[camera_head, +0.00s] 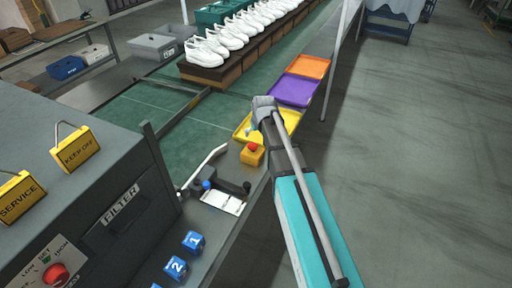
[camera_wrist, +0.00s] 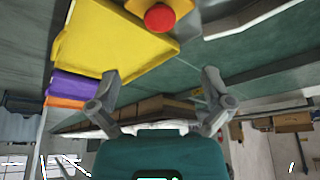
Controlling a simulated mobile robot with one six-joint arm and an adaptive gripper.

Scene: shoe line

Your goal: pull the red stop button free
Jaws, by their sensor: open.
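The red stop button (camera_head: 253,147) sits on a small yellow box (camera_head: 252,157) at the edge of the green conveyor, in front of the yellow tray. In the wrist view the red button (camera_wrist: 159,18) shows at the top centre, with part of its yellow base around it. My gripper (camera_wrist: 160,78) is open, its two grey fingers apart and nothing between them. The button lies beyond the fingertips, apart from them. In the head view my arm reaches in from the lower right and its end is close behind the button; the fingers are hard to make out there.
Yellow (camera_wrist: 120,40), purple (camera_head: 295,91) and orange (camera_head: 307,67) trays line the conveyor edge. A lever fixture (camera_head: 222,200) and blue numbered blocks (camera_head: 177,267) stand nearer. A grey machine (camera_head: 75,170) with another red knob (camera_head: 55,274) is at left. White shoes stand behind.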

